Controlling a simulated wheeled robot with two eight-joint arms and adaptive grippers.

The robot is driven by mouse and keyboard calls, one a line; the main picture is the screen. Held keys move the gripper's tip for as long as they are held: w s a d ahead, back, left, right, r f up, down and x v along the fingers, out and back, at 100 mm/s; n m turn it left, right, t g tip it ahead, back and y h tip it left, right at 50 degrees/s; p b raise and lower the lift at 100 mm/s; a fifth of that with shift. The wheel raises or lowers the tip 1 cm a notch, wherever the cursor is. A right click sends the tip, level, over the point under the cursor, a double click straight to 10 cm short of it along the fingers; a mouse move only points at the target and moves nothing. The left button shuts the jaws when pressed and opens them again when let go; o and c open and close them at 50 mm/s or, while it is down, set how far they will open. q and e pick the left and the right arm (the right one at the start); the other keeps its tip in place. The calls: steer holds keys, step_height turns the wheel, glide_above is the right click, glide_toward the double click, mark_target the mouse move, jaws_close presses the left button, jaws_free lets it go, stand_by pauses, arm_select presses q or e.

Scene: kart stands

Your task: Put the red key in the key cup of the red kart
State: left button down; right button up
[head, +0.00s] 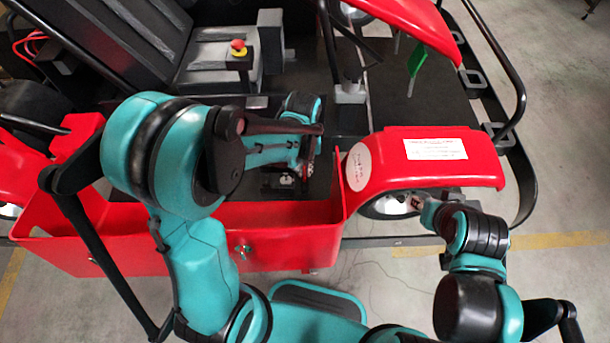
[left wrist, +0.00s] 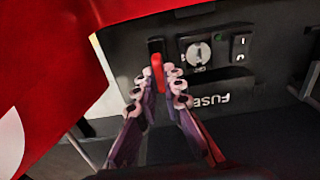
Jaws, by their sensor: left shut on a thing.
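The red key (left wrist: 157,74) shows in the left wrist view as a small upright red piece. My left gripper (left wrist: 159,84) is shut on it, with a finger on each side. The key's upper end lies against a small dark recess or holder (left wrist: 155,46) on the black panel (left wrist: 126,50); I cannot tell whether it is inside it or just in front. In the head view my left arm reaches over the side of the red kart (head: 290,240), and the key is hidden there. My right gripper (head: 425,206) is by the kart's front wheel, its fingers too small to read.
Right of the key, the panel has a round key switch (left wrist: 198,54), a rocker switch (left wrist: 241,47) and a "FUSE" label. A red body panel (left wrist: 50,60) borders it on the left. The kart's seat (head: 215,60) and red emergency button (head: 238,46) are farther back.

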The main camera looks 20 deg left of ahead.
mark_target(305, 171)
arm_select(q)
step_height(305, 171, down, 3)
steer(key=shift+d+r+b, duration=0.15)
steer(key=shift+b, duration=0.25)
steer(key=shift+f, duration=0.3)
steer(key=shift+a, duration=0.2)
steer(key=shift+d, duration=0.1)
steer(key=shift+f, duration=0.15)
steer(key=c, duration=1.6)
jaws_free()
steer(key=shift+c, duration=0.2)
